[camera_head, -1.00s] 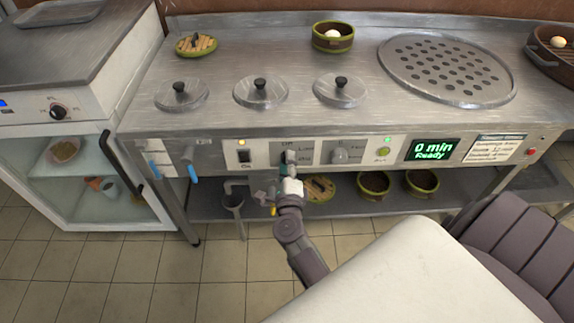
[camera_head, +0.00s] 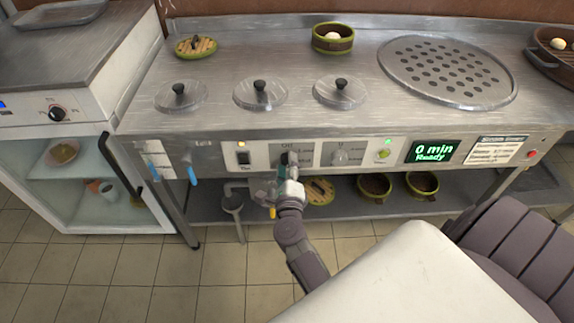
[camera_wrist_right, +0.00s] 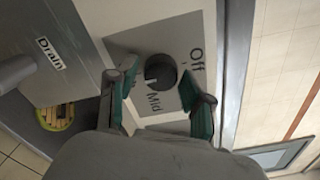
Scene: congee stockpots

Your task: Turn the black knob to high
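The black knob (camera_wrist_right: 160,74) sits on a light control plate between the fingers of my right gripper (camera_wrist_right: 166,86) in the right wrist view. A light mark on the knob points to the picture's lower left. "Off" is readable at the knob's right and "Mid" below it; other labels are partly hidden by the fingers. The green-padded fingers are open, one on each side, with gaps to the knob. In the head view my right gripper (camera_head: 287,172) is at the front panel and covers part of the black knob (camera_head: 284,158). My left gripper is not in view.
A black switch (camera_head: 244,157) is left of the knob and a grey knob (camera_head: 340,157) right of it. A green display (camera_head: 432,151) reads "0 min Ready". A lower shelf (camera_head: 345,206) holds several green-rimmed items. A "Drain" label (camera_wrist_right: 50,53) shows in the wrist view.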

